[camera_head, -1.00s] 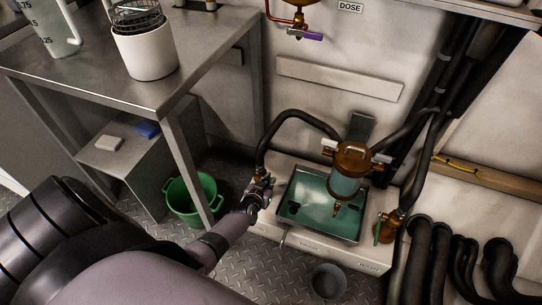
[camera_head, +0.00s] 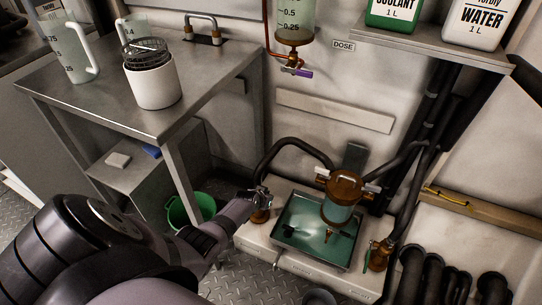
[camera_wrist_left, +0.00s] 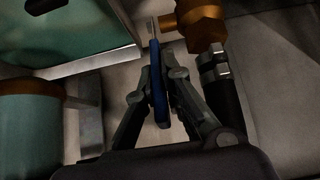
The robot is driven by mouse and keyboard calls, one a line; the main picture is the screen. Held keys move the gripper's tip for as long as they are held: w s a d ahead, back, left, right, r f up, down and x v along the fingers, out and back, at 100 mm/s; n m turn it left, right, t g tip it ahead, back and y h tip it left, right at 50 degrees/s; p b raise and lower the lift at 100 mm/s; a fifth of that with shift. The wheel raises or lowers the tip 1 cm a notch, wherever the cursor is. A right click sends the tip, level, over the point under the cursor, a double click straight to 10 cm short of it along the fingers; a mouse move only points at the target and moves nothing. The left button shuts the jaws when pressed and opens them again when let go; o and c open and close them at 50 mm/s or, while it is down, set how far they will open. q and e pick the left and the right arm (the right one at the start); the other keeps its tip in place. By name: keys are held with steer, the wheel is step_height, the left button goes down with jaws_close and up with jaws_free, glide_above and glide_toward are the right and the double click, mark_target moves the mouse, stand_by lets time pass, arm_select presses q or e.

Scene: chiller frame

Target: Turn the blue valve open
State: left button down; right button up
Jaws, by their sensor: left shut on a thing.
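The blue valve's lever (camera_wrist_left: 158,92) is a flat blue handle between my left gripper's fingers in the left wrist view. Its brass body (camera_wrist_left: 202,22) is just above and right of it, with a black hose attached. My left gripper (camera_wrist_left: 158,100) is shut on the lever. In the head view my left gripper (camera_head: 262,196) is at the brass fitting (camera_head: 260,215) at the left end of the white ledge; the blue lever is hidden there. My right gripper is not in view.
A metal tray (camera_head: 318,252) with green liquid sits right of the valve, with a brass-topped canister (camera_head: 345,187) above it. Another brass valve (camera_head: 378,255) is farther right. A steel table (camera_head: 110,95) and a green bucket (camera_head: 192,208) are left.

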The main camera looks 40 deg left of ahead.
arm_select(q)
steer(key=shift+w+a+r+g, duration=0.1)
steer(key=shift+w+r+g, duration=0.1)
steer(key=shift+w+g, duration=0.45)
steer(key=shift+g, duration=0.15)
steer(key=shift+w+a+g+h+b, duration=0.15)
steer(key=shift+w+g+h+b, duration=0.3)
steer(key=shift+g, duration=0.25)
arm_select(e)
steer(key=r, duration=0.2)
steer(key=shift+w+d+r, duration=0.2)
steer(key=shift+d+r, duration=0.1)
arm_select(q)
steer(key=c, duration=1.7)
jaws_free()
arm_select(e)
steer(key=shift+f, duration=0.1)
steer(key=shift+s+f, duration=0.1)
